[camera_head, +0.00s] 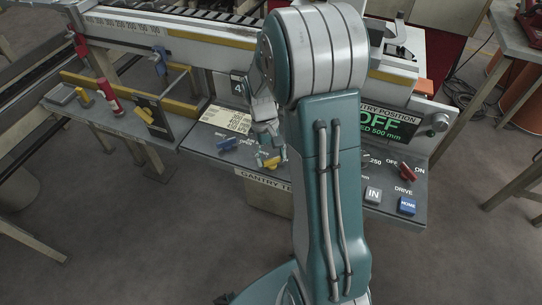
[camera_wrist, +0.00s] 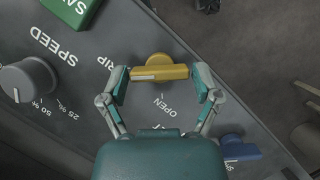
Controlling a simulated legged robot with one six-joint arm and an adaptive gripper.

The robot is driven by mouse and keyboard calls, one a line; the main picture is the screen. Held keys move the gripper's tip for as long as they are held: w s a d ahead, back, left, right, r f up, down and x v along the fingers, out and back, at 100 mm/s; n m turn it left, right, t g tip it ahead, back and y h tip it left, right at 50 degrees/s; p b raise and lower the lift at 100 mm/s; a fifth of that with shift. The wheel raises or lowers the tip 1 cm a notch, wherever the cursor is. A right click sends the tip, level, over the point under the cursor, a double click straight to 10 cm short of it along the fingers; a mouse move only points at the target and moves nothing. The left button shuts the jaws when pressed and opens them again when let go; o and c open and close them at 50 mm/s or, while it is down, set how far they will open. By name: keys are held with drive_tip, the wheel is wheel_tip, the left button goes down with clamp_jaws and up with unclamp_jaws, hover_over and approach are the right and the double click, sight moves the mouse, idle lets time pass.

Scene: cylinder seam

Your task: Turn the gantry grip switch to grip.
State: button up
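The yellow switch (camera_wrist: 176,73) is a bar-shaped knob on the sloping grey control panel (camera_wrist: 75,95). In the wrist view its bar lies nearly level, with a white mark on the left half. A label ending in "RIP" (camera_wrist: 104,62) is at its left, partly hidden by a finger, and "OPEN" (camera_wrist: 167,106) is printed below it. My gripper (camera_wrist: 160,75) is open, its fingertips just off the two ends of the bar; I cannot tell if they touch. In the head view my gripper (camera_head: 269,143) is just above the yellow switch (camera_head: 272,162), which it partly hides.
A blue switch (camera_wrist: 238,148) is to the lower right and a grey speed knob (camera_wrist: 28,80) to the left. A green button (camera_wrist: 73,8) is above. In the head view a red switch (camera_head: 408,173) and a blue drive button (camera_head: 407,205) are right of my arm. A display (camera_head: 388,126) reads "OFF".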

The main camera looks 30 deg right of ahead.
idle(0.4)
drive_tip(key=v, duration=1.2)
